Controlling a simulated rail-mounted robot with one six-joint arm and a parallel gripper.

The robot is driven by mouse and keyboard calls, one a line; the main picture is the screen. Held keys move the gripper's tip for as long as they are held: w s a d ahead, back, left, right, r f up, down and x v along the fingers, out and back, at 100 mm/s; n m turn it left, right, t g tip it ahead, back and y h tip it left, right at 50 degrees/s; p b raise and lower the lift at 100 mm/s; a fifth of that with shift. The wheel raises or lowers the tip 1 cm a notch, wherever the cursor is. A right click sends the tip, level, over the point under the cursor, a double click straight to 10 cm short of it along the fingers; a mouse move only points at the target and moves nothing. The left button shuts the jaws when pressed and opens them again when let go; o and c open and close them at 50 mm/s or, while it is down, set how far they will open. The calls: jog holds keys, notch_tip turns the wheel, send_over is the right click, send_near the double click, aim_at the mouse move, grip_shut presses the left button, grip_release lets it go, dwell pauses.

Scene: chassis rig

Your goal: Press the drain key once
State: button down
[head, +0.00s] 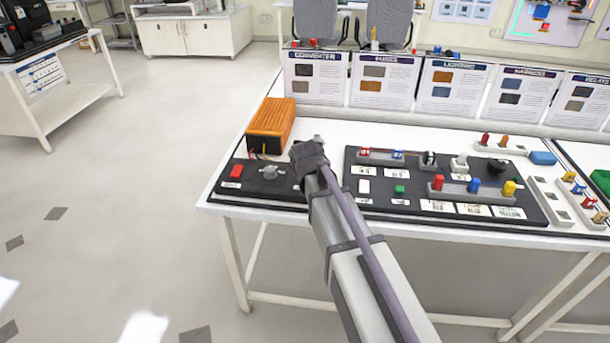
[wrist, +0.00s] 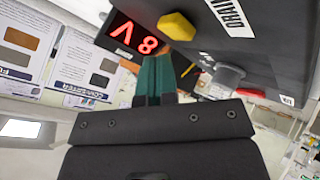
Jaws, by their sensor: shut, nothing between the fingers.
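The drain key is a yellow block (wrist: 177,25) on a dark panel in the wrist view, beside a white label (wrist: 230,12) that reads DRAIN. My gripper (wrist: 158,60) has teal fingers, closed together with nothing between them. The fingertips show close to the yellow key; I cannot tell whether they touch it. In the head view my arm's end hangs over the right part of the left dark panel (head: 250,186). The key and the fingers are hidden there.
A red digital display (wrist: 133,35) shows an 8 and a V, upside down. A grey knob (head: 268,172) and a red button (head: 236,171) sit on the same panel. An orange finned box (head: 270,120) stands behind. A larger dark board (head: 420,170) lies to the right.

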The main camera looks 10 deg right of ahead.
dwell(0.4)
jog(key=shift+f+b, duration=0.4)
jog(key=shift+f+b, duration=0.5)
dwell(0.4)
jog(key=shift+r, duration=0.15)
jog(key=shift+r+p, duration=0.8)
jog(key=shift+p, duration=0.15)
notch_tip(320, 180, up, 5)
jog(key=p, duration=0.5)
jog(key=shift+r, duration=0.1)
dwell(0.3)
